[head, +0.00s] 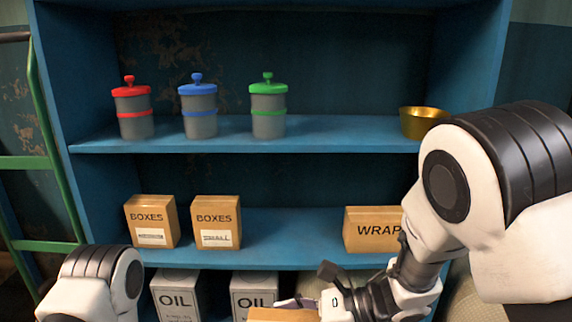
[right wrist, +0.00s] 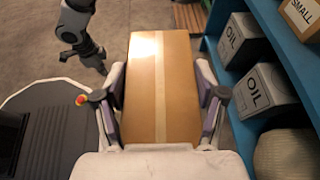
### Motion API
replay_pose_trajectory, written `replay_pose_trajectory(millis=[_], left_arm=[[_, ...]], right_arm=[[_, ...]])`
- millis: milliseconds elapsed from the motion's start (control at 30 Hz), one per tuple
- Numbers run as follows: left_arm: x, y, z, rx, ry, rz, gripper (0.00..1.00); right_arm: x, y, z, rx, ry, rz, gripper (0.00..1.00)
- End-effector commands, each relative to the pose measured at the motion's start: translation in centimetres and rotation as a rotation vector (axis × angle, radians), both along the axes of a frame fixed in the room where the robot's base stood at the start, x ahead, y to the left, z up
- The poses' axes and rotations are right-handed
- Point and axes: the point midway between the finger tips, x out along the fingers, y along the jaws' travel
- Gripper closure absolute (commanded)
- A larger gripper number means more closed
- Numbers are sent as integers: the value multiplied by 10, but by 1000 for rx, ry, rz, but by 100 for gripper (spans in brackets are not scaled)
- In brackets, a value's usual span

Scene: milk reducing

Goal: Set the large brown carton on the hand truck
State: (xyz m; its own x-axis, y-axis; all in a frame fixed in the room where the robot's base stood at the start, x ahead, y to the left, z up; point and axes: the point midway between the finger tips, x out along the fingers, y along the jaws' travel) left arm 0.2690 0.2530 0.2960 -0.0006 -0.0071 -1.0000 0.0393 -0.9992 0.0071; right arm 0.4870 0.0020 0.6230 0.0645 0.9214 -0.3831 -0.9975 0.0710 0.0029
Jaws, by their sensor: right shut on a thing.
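The large brown carton (right wrist: 160,85), with a pale tape strip along its top, lies between the two fingers of my right gripper (right wrist: 162,100). The fingers are shut on its sides. In the head view only a small part of the carton (head: 282,314) shows at the bottom edge, by the right gripper (head: 322,298). My left gripper (right wrist: 98,62) hangs to the left of the carton in the right wrist view, too small to read its jaws. A green tubular frame with rungs (head: 42,163), which looks like the hand truck, stands at the far left; its base is hidden.
A blue shelf unit (head: 300,146) fills the front. It holds lidded canisters (head: 198,110), a gold bowl (head: 422,122), small boxes (head: 150,222), a WRAP box (head: 370,230) and OIL cartons (head: 178,296). Open floor (right wrist: 120,25) and a wooden slatted piece (right wrist: 188,18) lie beyond the carton.

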Motion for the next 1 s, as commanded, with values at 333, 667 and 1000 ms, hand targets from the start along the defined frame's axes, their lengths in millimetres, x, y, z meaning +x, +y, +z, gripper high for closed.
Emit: replay_pose_trajectory(millis=[333, 667, 1000], left_arm=[[0, 0, 0, 0, 0, 0, 100], [0, 0, 1, 0, 0, 0, 100], [0, 0, 1, 0, 1, 0, 100]], right_arm=[[45, -9, -57, -3, 4, -386, 99], [101, -86, -122, -4, 3, -991, 99], [119, -174, -135, -1, -1, -1407, 99]])
